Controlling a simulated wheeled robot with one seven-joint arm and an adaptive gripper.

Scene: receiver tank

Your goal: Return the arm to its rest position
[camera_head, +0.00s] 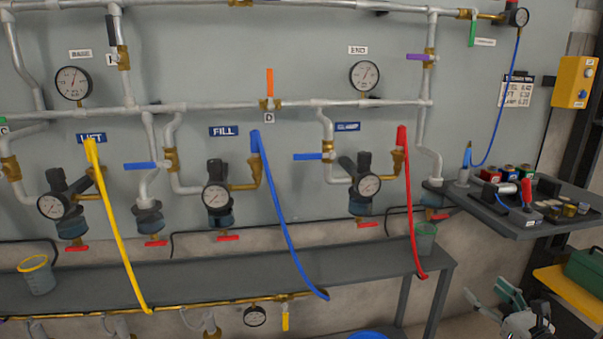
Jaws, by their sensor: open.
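My gripper (492,302) is at the lower right of the head view, in front of and below the small tray shelf. Its fingers are spread apart, and I see nothing between them. The rest of my arm is cut off by the bottom edge of the view. The gripper appears apart from the shelf and the bench.
A grey bench (200,276) runs along the pipe wall. Yellow (122,235), blue (280,225) and red (410,205) hoses hang over it. Right of them are a tray shelf (525,228) with small items, a green toolbox (588,268) and a yellow control box (574,82).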

